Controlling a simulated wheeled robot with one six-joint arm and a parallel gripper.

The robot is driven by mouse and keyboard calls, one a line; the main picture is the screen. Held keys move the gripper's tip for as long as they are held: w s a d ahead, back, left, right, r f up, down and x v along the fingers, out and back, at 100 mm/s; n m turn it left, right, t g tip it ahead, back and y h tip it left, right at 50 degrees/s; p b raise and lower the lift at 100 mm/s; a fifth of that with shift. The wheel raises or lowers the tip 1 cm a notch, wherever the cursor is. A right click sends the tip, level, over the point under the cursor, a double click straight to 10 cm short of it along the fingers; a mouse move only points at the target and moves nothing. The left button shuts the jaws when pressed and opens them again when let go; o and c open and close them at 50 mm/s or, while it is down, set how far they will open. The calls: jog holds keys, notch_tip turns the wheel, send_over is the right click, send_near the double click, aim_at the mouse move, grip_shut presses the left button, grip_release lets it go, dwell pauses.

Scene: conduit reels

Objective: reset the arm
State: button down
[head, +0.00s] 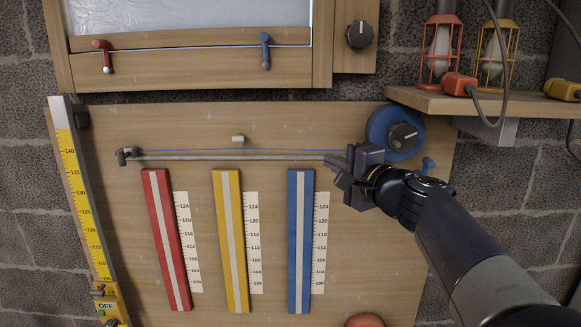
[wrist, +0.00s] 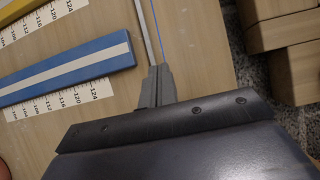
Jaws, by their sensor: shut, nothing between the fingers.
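My gripper (head: 334,171) is shut and empty in front of the wooden board, near the right end of a thin grey rod (head: 230,157) that runs across it. My arm (head: 465,245) reaches in from the lower right. In the wrist view the shut fingers (wrist: 157,72) overlap the end of the rod (wrist: 146,30) and a thin blue line (wrist: 158,25); I cannot tell whether they touch. A blue reel (head: 379,131) with a dark knob (head: 403,137) sits just above and right of my gripper.
Below the rod are red (head: 166,240), yellow (head: 230,240) and blue (head: 292,240) striped bars with scales. A tall yellow ruler (head: 83,200) stands at left. A shelf (head: 430,102) with two caged lamps juts out at upper right. A framed panel (head: 200,72) is above.

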jog(key=d+p, duration=0.2)
jog(key=d, duration=0.5)
jog(key=shift+d+p, duration=0.35)
jog(key=shift+p, duration=0.05)
jog(key=shift+a, duration=0.1)
